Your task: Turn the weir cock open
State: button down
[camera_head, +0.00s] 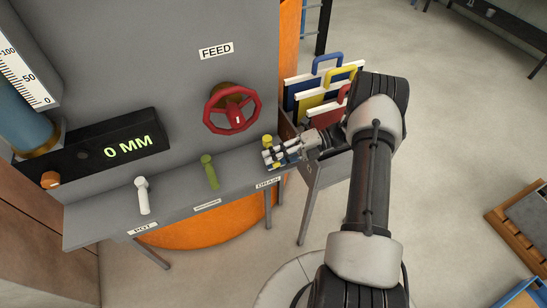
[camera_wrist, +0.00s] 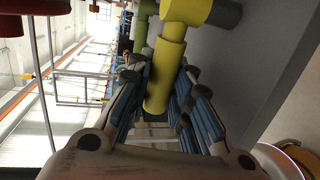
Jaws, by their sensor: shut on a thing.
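Three cock handles stand along the grey bench: white (camera_head: 142,195) by the POT label, green (camera_head: 209,172) in the middle, and yellow (camera_head: 267,140) by the DRAIN label (camera_head: 268,183). The label (camera_head: 207,204) below the green one is too small to read. My gripper (camera_head: 268,155) is at the yellow handle and covers most of it in the head view. In the wrist view the yellow handle (camera_wrist: 165,75) lies between the blue-padded fingers of my gripper (camera_wrist: 160,90), which is shut on it. Part of the green handle (camera_wrist: 148,8) shows beyond.
A red FEED handwheel (camera_head: 231,108) is on the panel above the bench. A black display (camera_head: 120,150) reads 0 MM. A rack with blue, yellow and red handled plates (camera_head: 322,90) stands close behind my gripper. Open floor lies to the right.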

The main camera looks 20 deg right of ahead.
jog(key=c, duration=1.4)
grip_release()
jog(key=shift+c, duration=0.2)
jog(key=w+v, duration=0.1)
jog(key=v, duration=0.6)
jog(key=shift+s+d, duration=0.3)
jog(key=shift+s, duration=0.15)
